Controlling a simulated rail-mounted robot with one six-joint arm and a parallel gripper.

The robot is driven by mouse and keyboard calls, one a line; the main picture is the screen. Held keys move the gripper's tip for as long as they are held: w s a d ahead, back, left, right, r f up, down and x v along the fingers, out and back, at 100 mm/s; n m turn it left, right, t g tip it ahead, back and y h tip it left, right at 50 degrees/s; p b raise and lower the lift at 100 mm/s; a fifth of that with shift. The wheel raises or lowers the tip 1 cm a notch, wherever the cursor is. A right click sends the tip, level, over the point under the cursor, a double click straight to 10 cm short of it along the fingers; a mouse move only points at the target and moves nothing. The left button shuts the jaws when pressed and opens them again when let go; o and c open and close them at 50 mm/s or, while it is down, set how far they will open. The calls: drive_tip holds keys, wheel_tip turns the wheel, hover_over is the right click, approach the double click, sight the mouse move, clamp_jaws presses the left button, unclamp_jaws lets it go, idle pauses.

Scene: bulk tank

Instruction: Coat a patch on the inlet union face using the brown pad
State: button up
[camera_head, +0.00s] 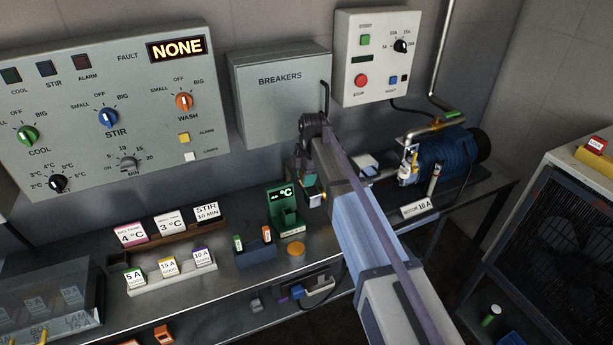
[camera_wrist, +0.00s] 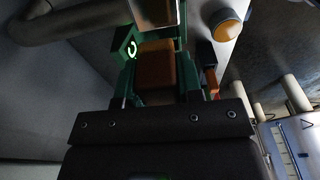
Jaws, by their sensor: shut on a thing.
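My gripper (camera_wrist: 160,72) is shut on a brown pad (camera_wrist: 155,68), which sits between its fingers in the wrist view. My arm hides part of that area. I cannot tell which face is the inlet union face. A pale block (camera_wrist: 154,10) shows just beyond the pad in the wrist view; whether they touch is unclear.
The breaker box (camera_head: 282,95) and the start-stop box (camera_head: 374,58) are on the wall behind. Card racks (camera_head: 172,275) and a dark blue holder (camera_head: 256,254) stand left of my arm. An orange disc (camera_head: 296,249) lies near the bench's front edge.

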sight(316, 190)
wheel_tip(316, 190, down, 4)
drive_tip(key=b, duration=0.3)
drive_tip(key=shift+r, duration=0.15)
drive_tip(key=shift+w+d+r, duration=0.1)
drive_tip(key=shift+d+r, duration=0.05)
drive_tip(key=shift+d, duration=0.05)
drive_tip(key=shift+w+d, duration=0.4)
drive_tip(key=shift+d, duration=0.35)
drive_tip(key=shift+w+d, duration=0.4)
drive_tip(key=shift+d, duration=0.35)
drive_tip(key=shift+s+a, duration=0.5)
drive_tip(key=shift+a, duration=0.35)
drive_tip(key=shift+s+a, duration=0.45)
drive_tip(key=shift+a, duration=0.4)
wheel_tip(316, 190, up, 8)
drive_tip(key=p, duration=0.8)
drive_tip(key=shift+f, duration=0.2)
drive_tip(key=shift+f, duration=0.1)
